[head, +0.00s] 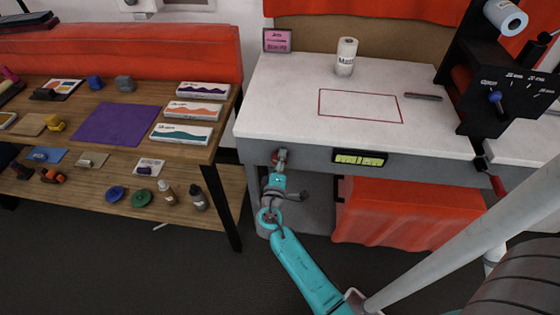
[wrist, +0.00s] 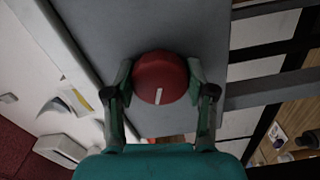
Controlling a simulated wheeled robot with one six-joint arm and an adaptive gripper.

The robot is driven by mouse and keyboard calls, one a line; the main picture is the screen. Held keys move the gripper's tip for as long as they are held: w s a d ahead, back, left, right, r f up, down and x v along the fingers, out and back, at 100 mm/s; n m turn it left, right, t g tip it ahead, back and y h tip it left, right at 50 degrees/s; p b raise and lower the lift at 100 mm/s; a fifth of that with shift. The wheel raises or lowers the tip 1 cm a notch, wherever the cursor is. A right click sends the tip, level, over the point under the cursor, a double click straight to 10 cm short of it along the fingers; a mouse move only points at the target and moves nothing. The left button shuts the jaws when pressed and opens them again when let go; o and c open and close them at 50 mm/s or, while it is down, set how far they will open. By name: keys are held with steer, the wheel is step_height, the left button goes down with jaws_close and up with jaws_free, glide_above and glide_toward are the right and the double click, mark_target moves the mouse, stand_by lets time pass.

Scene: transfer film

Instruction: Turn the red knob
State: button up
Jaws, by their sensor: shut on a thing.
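The red knob (wrist: 155,72) is round, with a short white mark, and sits on a grey panel (wrist: 190,25). In the wrist view my gripper (wrist: 160,80) has one finger on each side of the knob and is shut on it. The white mark points toward the lower part of that view, slightly tilted. In the head view the knob (head: 280,154) is on the left end of the white table's grey front, partly hidden by my gripper (head: 279,166).
A yellow-lit display (head: 360,158) is on the same grey front, right of the knob. A red cloth (head: 410,210) hangs below. A wooden shelf (head: 225,125) with several small items stands at left.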

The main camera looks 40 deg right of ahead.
steer(key=shift+n, duration=0.6)
steer(key=o, duration=1.2)
steer(key=shift+c, duration=0.2)
steer(key=shift+a, duration=0.1)
steer(key=v, duration=1.2)
